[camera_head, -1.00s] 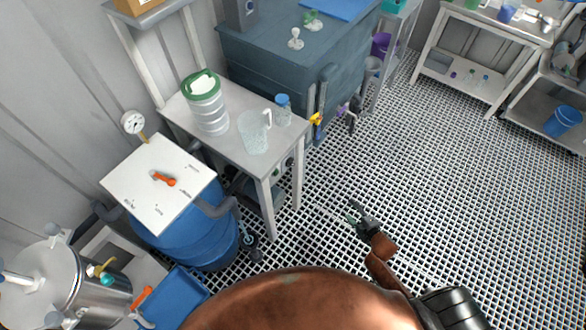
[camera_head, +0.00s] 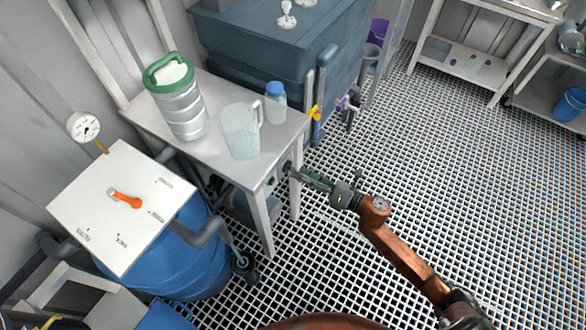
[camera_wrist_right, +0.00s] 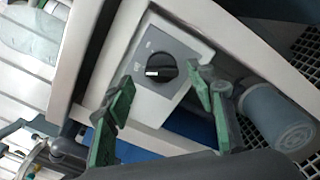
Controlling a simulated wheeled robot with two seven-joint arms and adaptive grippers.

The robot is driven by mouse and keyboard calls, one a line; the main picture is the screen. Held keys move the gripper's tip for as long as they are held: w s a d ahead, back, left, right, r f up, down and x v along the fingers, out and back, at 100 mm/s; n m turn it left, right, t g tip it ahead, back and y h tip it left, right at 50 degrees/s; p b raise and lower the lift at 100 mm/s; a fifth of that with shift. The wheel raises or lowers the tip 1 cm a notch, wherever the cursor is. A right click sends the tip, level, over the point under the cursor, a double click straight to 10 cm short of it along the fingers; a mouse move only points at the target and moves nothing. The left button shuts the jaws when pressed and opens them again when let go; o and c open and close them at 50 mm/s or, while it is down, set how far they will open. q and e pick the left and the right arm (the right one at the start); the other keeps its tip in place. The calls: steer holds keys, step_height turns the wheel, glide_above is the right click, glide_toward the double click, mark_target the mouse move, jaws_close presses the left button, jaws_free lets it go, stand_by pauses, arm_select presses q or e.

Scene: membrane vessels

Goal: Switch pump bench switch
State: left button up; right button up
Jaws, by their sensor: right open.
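The pump bench (camera_head: 215,140) is a pale table in the middle left of the head view. Its switch shows in the right wrist view as a black rotary knob (camera_wrist_right: 161,67) with a white mark on a grey plate (camera_wrist_right: 178,50), fixed to the bench's end. My right gripper (camera_head: 297,175) is beside that end, with its green-padded fingers apart and nothing between them. In the wrist view, the fingertips (camera_wrist_right: 163,85) stand to either side of the knob, nearer the camera; I cannot tell whether they touch anything. My left gripper is not in view.
A green-lidded container (camera_head: 180,105), a clear jug (camera_head: 240,130) and a blue-capped bottle (camera_head: 275,102) stand on the bench. A white panel with an orange handle (camera_head: 125,198) tops a blue barrel (camera_head: 170,270). The grated floor (camera_head: 420,180) to the right is open.

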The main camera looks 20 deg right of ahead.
mark_target(289, 168)
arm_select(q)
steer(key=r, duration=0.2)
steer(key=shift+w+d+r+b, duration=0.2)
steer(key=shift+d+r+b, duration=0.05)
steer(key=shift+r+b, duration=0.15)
arm_select(e)
steer(key=x, duration=0.3)
steer(key=shift+w+a, duration=0.2)
steer(key=shift+c, duration=0.7)
steer(key=c, duration=1)
